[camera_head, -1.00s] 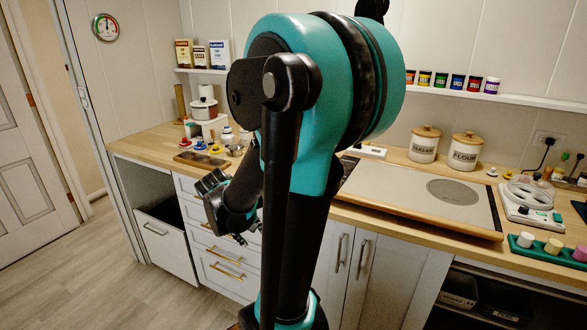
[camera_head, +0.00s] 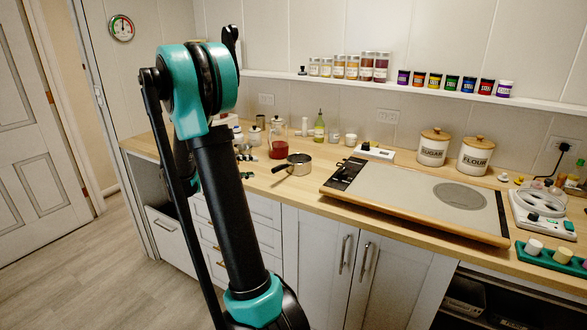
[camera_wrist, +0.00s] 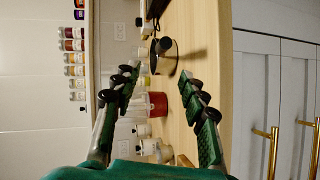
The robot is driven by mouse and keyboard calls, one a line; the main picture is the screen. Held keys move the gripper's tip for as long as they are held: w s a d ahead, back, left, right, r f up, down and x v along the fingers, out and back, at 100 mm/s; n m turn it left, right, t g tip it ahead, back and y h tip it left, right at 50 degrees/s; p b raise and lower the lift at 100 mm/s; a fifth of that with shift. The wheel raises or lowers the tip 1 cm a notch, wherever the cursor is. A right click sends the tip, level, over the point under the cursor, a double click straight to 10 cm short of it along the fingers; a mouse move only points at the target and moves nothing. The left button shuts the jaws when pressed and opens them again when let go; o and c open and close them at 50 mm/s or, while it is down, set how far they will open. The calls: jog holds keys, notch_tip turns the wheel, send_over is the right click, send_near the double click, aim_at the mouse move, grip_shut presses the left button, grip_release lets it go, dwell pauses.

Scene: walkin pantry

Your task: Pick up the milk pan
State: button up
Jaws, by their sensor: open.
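The milk pan (camera_head: 299,162) is a small metal pan with a dark handle. It stands upright on the wooden counter, left of the cooktop board, with its handle pointing left toward my arm in the head view. The wrist view also shows the milk pan (camera_wrist: 164,66), beyond and between my fingertips. My gripper (camera_wrist: 159,79) is open and empty, its two dark jointed fingers spread wide and apart from the pan. In the head view my arm hides most of the gripper.
A glass jug with red contents (camera_head: 279,141) stands just behind and left of the pan. A green bottle (camera_head: 319,127) and small cups are near the wall. The cooktop board (camera_head: 407,196) lies to the right. Counter (camera_head: 290,192) in front of the pan is clear.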

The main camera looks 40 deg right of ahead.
aim_at(281, 168)
jog(key=x, duration=0.7)
jog(key=shift+d+f, duration=0.1)
jog(key=shift+d, duration=0.25)
jog(key=shift+x, duration=2.65)
jog(key=shift+s+a+f, duration=0.1)
jog(key=shift+f, duration=0.1)
grip_shut()
